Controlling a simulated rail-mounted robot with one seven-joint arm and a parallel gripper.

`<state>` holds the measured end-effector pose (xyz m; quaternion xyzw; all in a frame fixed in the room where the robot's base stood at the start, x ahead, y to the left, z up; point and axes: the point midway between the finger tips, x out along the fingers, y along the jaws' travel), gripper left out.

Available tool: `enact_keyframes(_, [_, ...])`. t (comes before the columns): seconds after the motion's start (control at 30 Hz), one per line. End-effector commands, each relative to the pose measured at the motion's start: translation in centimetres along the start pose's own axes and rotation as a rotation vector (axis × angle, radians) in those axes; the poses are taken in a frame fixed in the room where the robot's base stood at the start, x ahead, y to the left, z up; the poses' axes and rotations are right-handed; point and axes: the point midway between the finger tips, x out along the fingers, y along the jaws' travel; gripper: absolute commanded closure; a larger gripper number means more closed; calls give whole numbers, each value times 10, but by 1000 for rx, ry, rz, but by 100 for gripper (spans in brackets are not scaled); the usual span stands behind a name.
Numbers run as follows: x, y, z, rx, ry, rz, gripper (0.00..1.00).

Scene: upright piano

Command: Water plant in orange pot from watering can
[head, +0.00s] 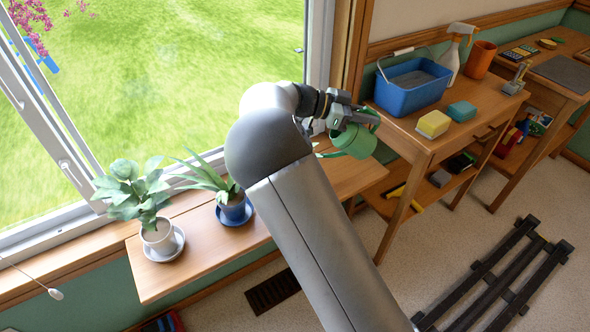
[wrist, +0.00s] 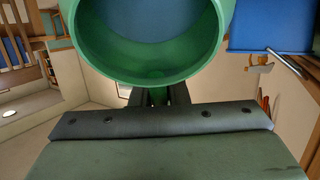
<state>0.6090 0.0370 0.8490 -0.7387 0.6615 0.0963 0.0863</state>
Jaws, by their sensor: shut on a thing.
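The green watering can (head: 354,141) is held in my gripper (head: 338,115), above the right end of the window shelf in the head view. In the wrist view the can's round open top (wrist: 150,40) fills the upper middle, with blue inside it. My gripper's fingers (wrist: 160,96) are shut on the can just below its rim. A spout seems to point left, partly behind my arm. No plant in an orange pot can be made out. A leafy plant in a white pot (head: 159,237) and a spiky plant in a blue pot (head: 235,209) stand on saucers on the shelf.
The wooden shelf (head: 150,284) runs under the window; my arm hides part of it. On the right table stand a blue basin (head: 412,92), two sponges (head: 433,124), a spray bottle (head: 450,62) and an orange-brown cup (head: 479,60). A dark rack (head: 500,275) lies on the floor.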

Motion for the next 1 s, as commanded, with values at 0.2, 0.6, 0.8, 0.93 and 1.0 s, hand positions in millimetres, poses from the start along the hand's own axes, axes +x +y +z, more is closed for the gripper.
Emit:
enact_keyframes(0.2, [0,0,0,1,1,0,100])
enact_keyframes(0.6, [16,0,15,3,-90,3,100])
enact_keyframes(0.8, [37,0,33,3,-227,2,100])
enact_keyframes(0.93, [46,0,41,1,-290,2,100])
enact_keyframes(1.0, [48,0,42,2,-306,0,100])
